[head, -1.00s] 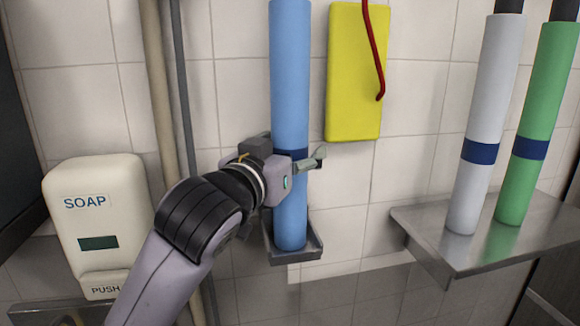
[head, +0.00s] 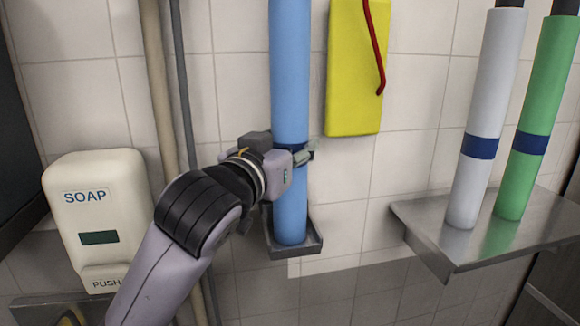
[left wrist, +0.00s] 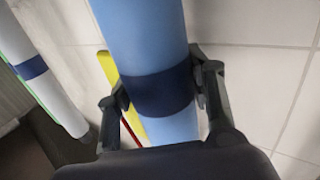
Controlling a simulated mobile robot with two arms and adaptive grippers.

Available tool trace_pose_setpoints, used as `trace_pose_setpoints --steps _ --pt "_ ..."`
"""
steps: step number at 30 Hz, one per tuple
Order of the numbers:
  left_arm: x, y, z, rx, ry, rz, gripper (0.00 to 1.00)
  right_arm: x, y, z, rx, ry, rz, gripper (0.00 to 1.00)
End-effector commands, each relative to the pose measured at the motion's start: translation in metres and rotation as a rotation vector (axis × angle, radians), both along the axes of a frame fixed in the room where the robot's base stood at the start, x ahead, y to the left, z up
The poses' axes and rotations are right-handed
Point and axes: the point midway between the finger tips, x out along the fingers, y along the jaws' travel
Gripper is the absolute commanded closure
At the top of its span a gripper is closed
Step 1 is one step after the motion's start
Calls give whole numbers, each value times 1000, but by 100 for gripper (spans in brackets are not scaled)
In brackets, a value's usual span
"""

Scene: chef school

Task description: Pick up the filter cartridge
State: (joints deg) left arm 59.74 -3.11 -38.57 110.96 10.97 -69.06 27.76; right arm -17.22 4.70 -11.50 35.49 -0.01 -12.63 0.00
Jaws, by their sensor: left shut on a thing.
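A tall blue filter cartridge (head: 290,80) with a dark blue band stands upright in a small metal bracket (head: 312,246) on the tiled wall, in the middle of the head view. My left gripper (head: 292,160) is shut on it at the band. In the left wrist view the gripper's two fingers (left wrist: 160,100) press on either side of the cartridge's dark band (left wrist: 160,92). The cartridge's lower end appears to be at the bracket; I cannot tell whether it touches. A white cartridge (head: 482,110) and a green cartridge (head: 543,110) stand to the right. My right gripper is not in view.
The white and green cartridges stand on a metal shelf (head: 440,240). A yellow panel (head: 352,70) with a red hose (head: 374,40) is on the wall just right of the blue cartridge. A soap dispenser (head: 100,215) and pipes (head: 158,80) are to the left.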

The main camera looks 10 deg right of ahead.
Motion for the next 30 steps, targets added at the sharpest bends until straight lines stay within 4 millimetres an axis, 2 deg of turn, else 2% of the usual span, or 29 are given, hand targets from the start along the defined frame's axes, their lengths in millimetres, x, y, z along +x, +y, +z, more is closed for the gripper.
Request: trace_pose_setpoints --steps 8,23,30 --pt "0 0 0 0 0 0 100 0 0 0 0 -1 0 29" --pt "-1 0 5 -5 -7 0 100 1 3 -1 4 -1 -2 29" --pt "-2 0 19 -6 -9 -3 100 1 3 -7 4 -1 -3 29"
